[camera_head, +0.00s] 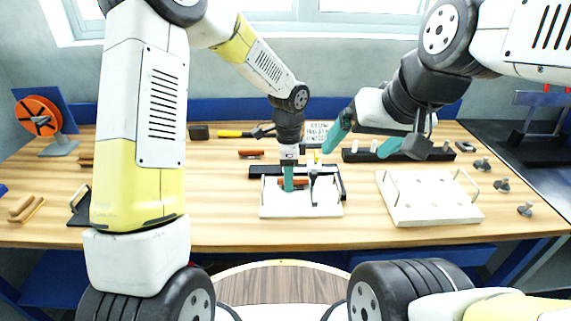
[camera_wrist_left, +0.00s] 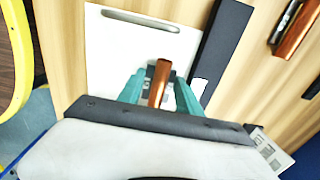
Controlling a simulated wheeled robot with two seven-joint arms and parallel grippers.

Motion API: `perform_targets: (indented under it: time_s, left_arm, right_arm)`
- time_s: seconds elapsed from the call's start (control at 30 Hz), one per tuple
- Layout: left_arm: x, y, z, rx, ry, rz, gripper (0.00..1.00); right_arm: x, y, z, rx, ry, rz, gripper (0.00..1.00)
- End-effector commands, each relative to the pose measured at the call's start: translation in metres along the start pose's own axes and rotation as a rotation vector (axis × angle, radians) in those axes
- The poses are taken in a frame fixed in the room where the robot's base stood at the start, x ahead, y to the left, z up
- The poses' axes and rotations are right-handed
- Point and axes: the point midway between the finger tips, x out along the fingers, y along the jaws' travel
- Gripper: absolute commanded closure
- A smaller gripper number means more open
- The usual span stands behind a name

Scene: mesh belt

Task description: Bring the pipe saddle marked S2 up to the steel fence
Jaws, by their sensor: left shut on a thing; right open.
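A white board (camera_head: 300,204) lies on the bench in front of me, with a dark bar, seemingly the steel fence (camera_head: 262,171), along its far edge. In the left wrist view the bar (camera_wrist_left: 222,45) runs beside the white board (camera_wrist_left: 130,45). My left gripper (camera_head: 289,183) points down over the board, its teal fingers shut on a copper-coloured pipe saddle (camera_wrist_left: 160,82) with a dark grey, marked part. The marking is too small to read. The saddle is apart from the bar in the wrist view. My right gripper (camera_head: 364,140) is open and empty, above the bench to the right.
A black clamp-like part (camera_head: 318,172) stands at the board's right side. Another copper-coloured piece (camera_head: 250,153) lies behind the bar. A white plate with handles (camera_head: 430,205) and several grey knobs (camera_head: 501,185) are at right.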

Motion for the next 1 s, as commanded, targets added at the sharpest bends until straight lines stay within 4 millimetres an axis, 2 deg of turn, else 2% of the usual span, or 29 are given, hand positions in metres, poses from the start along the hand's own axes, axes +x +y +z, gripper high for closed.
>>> perform_targets:
  time_s: [0.17, 0.2, 0.3, 0.53, 0.63, 1.0]
  left_arm:
    - [0.000, 0.000, -0.003, 0.001, 0.000, 0.000, 1.00]
    - [0.000, 0.000, -0.003, 0.000, 0.000, 0.000, 0.55]
    - [0.000, 0.000, -0.003, 0.000, 0.000, 0.000, 0.35]
    - [-0.001, 0.000, -0.003, 0.000, 0.000, 0.000, 0.33]
    - [-0.007, -0.001, -0.003, -0.001, 0.000, -0.002, 0.33]
    - [-0.066, -0.001, -0.003, 0.000, 0.001, -0.003, 0.33]
  right_arm:
    - [0.000, 0.000, 0.000, 0.000, 0.000, 0.000, 0.10]
    - [0.000, 0.000, 0.000, 0.000, 0.000, 0.000, 0.10]
    - [0.000, 0.000, 0.000, 0.000, 0.000, 0.000, 0.10]
    - [0.000, 0.000, 0.000, 0.000, 0.000, 0.000, 0.10]
    - [0.000, 0.000, 0.000, 0.000, 0.000, 0.000, 0.10]
    - [0.000, 0.000, 0.000, 0.000, 0.000, 0.000, 0.10]
